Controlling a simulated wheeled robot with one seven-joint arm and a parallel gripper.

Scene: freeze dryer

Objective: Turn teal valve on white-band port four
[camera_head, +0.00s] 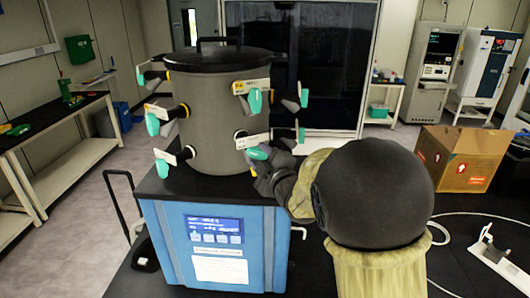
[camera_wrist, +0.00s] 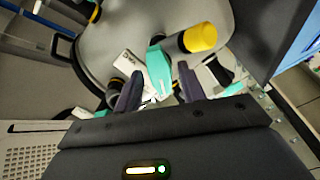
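The teal valve (camera_head: 257,153) at the lower front-right port of the grey drum hangs beside a white tag (camera_head: 252,141). My gripper (camera_head: 264,170) is right at it, and my arm hides part of the port. In the wrist view the teal valve (camera_wrist: 158,70) lies between the two dark fingers of my gripper (camera_wrist: 159,79). The fingers are apart, with a gap visible on either side of the valve. A white tag (camera_wrist: 129,62) and a yellow-capped black cylinder (camera_wrist: 195,39) are close by. The tag's writing is too small to read.
The grey drum (camera_head: 215,125) stands on the blue freeze dryer base (camera_head: 210,245). Several other teal-handled ports surround it, including one above (camera_head: 255,101) and one at lower left (camera_head: 161,168). A cardboard box (camera_head: 462,158) sits on the black bench at right.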

